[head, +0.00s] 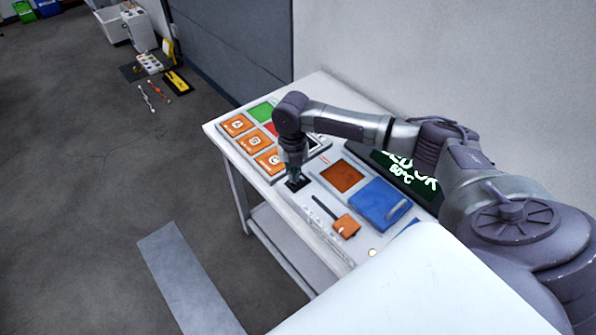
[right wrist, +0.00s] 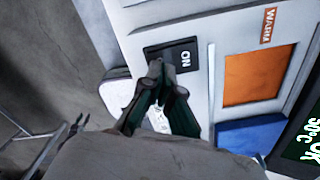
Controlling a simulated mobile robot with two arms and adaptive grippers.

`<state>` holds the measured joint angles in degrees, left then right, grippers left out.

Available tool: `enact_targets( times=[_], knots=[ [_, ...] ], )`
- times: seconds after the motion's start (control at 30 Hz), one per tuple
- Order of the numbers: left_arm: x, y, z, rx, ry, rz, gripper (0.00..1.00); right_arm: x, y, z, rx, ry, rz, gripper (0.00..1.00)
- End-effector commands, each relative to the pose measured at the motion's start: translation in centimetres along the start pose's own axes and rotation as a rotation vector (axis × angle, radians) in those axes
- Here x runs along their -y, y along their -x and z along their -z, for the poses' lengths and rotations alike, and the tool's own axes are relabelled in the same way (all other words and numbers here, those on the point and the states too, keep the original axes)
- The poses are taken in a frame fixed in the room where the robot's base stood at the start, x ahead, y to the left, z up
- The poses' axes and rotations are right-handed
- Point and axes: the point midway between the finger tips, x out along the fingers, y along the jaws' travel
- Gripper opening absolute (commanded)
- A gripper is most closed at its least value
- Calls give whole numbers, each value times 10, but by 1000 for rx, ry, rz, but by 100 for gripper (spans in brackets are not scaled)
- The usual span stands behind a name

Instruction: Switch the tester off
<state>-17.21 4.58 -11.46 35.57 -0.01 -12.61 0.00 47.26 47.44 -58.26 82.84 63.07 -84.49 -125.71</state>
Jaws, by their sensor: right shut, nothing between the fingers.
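The tester is a pale panel (head: 322,187) on the table, with an orange pad (head: 342,176), a blue block (head: 376,204) and a dark display (head: 384,158) lit with "OK" and a temperature. Its black switch (head: 297,186) is near the front edge; in the right wrist view the switch (right wrist: 185,55) reads "ON". My right gripper (head: 294,176) points down at the switch, shut and empty. In the right wrist view its fingertips (right wrist: 165,72) overlap the switch's lower edge; I cannot tell whether they touch. My left gripper is not in view.
An orange piece with a dark rod (head: 345,226) lies right of the switch. A tray with orange, green and red tiles (head: 238,126) stands left. A wall closes the back. Open floor (head: 100,190) lies left, with tools and boxes far off.

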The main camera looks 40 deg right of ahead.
Motion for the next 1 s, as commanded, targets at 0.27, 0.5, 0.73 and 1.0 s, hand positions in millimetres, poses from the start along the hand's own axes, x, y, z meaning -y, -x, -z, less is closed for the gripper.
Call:
enact_targets(
  times=[0.27, 0.5, 0.73, 1.0],
  knots=[
    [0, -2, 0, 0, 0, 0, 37, 0, -5, 0, 0, 0, 0, 0],
    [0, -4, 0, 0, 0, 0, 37, 0, -8, 0, 0, 0, 0, 0],
    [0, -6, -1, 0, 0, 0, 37, 0, -12, 0, -1, 0, 0, 0],
    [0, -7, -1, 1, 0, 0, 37, 0, -16, 0, -1, 0, 0, 0]
  ],
)
